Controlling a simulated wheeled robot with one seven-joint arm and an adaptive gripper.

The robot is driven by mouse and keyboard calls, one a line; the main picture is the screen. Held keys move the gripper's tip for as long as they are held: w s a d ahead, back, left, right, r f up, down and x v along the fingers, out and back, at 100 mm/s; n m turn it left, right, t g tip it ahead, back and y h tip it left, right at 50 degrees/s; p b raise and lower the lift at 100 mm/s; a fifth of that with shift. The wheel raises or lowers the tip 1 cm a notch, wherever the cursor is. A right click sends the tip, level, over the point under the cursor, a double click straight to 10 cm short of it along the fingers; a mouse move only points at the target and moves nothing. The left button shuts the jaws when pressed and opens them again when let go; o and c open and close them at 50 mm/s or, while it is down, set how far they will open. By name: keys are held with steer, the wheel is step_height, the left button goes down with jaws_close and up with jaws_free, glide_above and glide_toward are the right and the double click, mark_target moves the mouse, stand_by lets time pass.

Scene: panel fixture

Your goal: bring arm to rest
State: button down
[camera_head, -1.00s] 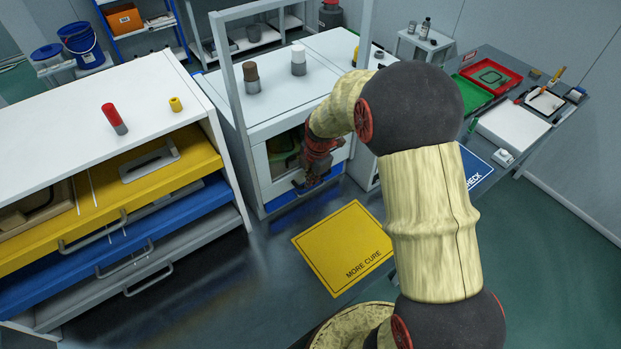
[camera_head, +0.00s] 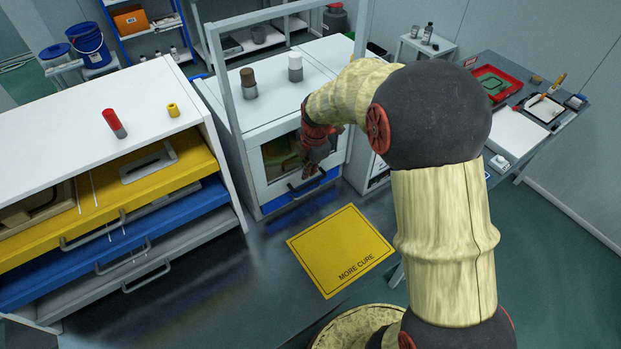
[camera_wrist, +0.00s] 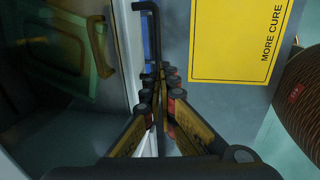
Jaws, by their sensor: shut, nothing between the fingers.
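My gripper (camera_head: 311,171) is shut and empty, just in front of the windowed door of the white cabinet (camera_head: 262,184). In the wrist view my fingertips (camera_wrist: 160,76) are together and point along the door's edge. A dark bar handle (camera_wrist: 147,7) shows just beyond them; I cannot tell whether they touch it. Through the door window, a green frame with a tan handle (camera_wrist: 99,46) shows in the wrist view. My arm is stretched forward and hides part of the cabinet's right side.
A workbench (camera_head: 530,110) with a red tray (camera_head: 497,80) stands at right.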

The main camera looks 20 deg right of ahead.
steer(key=r, duration=0.3)
steer(key=s+r, duration=0.1)
steer(key=r, duration=0.1)
steer(key=shift+d+r, duration=0.15)
steer(key=shift+r, duration=0.25)
